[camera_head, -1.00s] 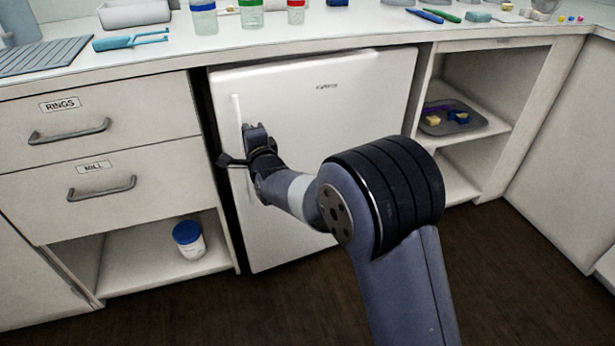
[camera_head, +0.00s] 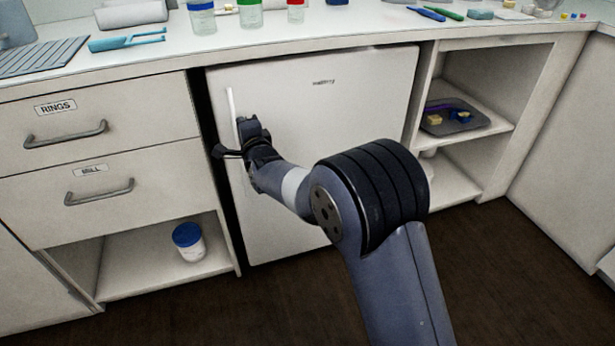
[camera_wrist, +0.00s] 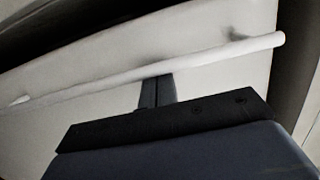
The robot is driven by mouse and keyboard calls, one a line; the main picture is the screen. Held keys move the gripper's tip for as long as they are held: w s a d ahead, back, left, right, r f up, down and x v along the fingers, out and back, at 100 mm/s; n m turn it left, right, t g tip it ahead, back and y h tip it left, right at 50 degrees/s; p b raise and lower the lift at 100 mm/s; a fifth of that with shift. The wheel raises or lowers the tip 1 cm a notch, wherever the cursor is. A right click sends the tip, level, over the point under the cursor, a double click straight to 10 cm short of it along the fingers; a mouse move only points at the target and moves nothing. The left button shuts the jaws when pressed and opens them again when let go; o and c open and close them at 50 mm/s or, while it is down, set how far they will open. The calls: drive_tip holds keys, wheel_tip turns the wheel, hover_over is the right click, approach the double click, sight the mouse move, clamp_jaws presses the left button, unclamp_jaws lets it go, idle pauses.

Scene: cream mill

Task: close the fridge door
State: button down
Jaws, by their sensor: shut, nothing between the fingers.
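The white fridge door (camera_head: 330,120) sits under the counter, with a dark gap along its left edge; it looks nearly flush, but I cannot tell whether it is fully shut. Its pale bar handle (camera_head: 231,103) runs upright near that left edge. My gripper (camera_head: 243,124) is shut and empty, against or very close to the door just right of the handle, and partly hides the handle's lower part. In the wrist view the handle (camera_wrist: 200,55) crosses the door (camera_wrist: 215,85) and the closed fingers (camera_wrist: 157,90) end at the bar; contact is unclear.
Drawers with grey handles (camera_head: 66,134) stand left of the fridge, above an open shelf with a blue-lidded jar (camera_head: 188,241). Open shelves to the right hold a grey tray (camera_head: 470,122). Jars and tools crowd the counter (camera_head: 330,32). The dark floor (camera_head: 170,315) in front looks clear.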

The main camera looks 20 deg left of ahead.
drive_tip(key=shift+w+r, duration=0.15)
drive_tip(key=shift+r, duration=0.25)
drive_tip(key=p+v, duration=0.2)
drive_tip(key=v, duration=0.9)
drive_tip(key=shift+f, duration=0.35)
drive_tip(key=shift+a, duration=0.1)
drive_tip(key=b+x, duration=0.1)
drive_tip(key=x, duration=0.9)
drive_tip(key=shift+b, duration=0.35)
drive_tip(key=shift+w+a, duration=0.15)
drive_tip(key=shift+f, duration=0.1)
